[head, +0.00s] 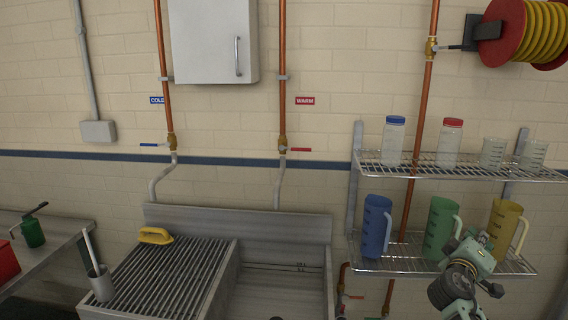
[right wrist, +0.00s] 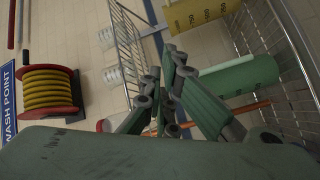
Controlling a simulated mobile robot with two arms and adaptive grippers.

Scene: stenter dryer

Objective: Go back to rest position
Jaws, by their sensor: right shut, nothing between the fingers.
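My right gripper (head: 482,242) is in front of the lower wire shelf in the head view, before the gap between the green jug (head: 440,228) and the yellow jug (head: 503,226). Its fingers are together with nothing between them, and they also show in the right wrist view (right wrist: 168,80). In that view the yellow jug (right wrist: 197,14) and the green jug (right wrist: 240,80) lie beyond the fingers. Whether the gripper touches a jug cannot be told. My left gripper is not in view.
A blue jug (head: 376,226) stands on the lower shelf (head: 402,262). Bottles and beakers stand on the upper shelf (head: 470,168). A sink (head: 280,290) with a slatted drainer lies to the left. A hose reel (head: 530,32) hangs at upper right.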

